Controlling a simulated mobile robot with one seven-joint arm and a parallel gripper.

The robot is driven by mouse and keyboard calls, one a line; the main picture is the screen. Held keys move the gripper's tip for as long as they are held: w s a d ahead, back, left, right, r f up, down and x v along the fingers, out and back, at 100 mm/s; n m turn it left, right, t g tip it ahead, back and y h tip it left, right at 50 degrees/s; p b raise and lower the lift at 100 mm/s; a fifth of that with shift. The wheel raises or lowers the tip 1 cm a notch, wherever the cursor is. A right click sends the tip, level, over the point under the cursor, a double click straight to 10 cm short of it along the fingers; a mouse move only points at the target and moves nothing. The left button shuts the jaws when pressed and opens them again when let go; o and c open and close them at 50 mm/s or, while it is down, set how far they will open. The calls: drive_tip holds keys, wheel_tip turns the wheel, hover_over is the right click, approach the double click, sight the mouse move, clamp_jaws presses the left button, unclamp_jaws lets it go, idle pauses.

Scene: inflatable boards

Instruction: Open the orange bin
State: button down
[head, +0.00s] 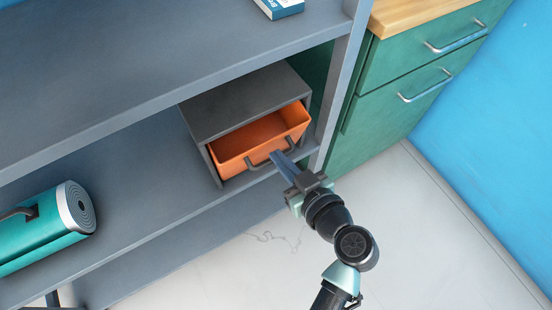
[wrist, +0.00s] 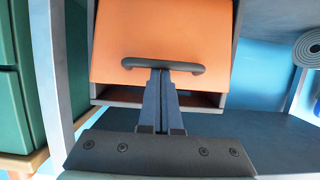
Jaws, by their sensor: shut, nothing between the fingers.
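The orange bin (head: 262,137) is a drawer in a dark grey housing (head: 243,100) on the lower shelf. It stands partly pulled out, and its empty-looking inside shows in the head view. Its front also shows in the wrist view (wrist: 165,35), with a dark bar handle (wrist: 185,67) across it. My gripper (head: 277,156) is at the handle, with its two blue-grey fingers together. In the wrist view the fingertips (wrist: 160,72) meet the middle of the handle; I cannot tell if they touch it or sit behind it. Nothing shows between the fingers.
The grey shelf unit (head: 150,160) has an upright post (head: 345,80) just right of the bin. A rolled teal mat (head: 45,225) lies at the left. Green drawers (head: 410,85) with metal handles stand at the right. The pale floor (head: 400,240) in front is clear.

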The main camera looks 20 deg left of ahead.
drive_tip(key=shift+t+y, duration=0.3)
drive_tip(key=shift+s+d+f+b, duration=0.4)
drive_tip(key=shift+d+f+b, duration=0.1)
drive_tip(key=shift+f+b, duration=0.25)
drive_tip(key=shift+s+d+f+b, duration=0.35)
drive_tip(key=shift+d+f+b, duration=0.15)
drive_tip(key=shift+b, duration=0.4)
drive_tip(key=shift+s+d+f+b, duration=0.45)
drive_tip(key=shift+f+b, duration=0.2)
drive_tip(key=shift+b, duration=0.15)
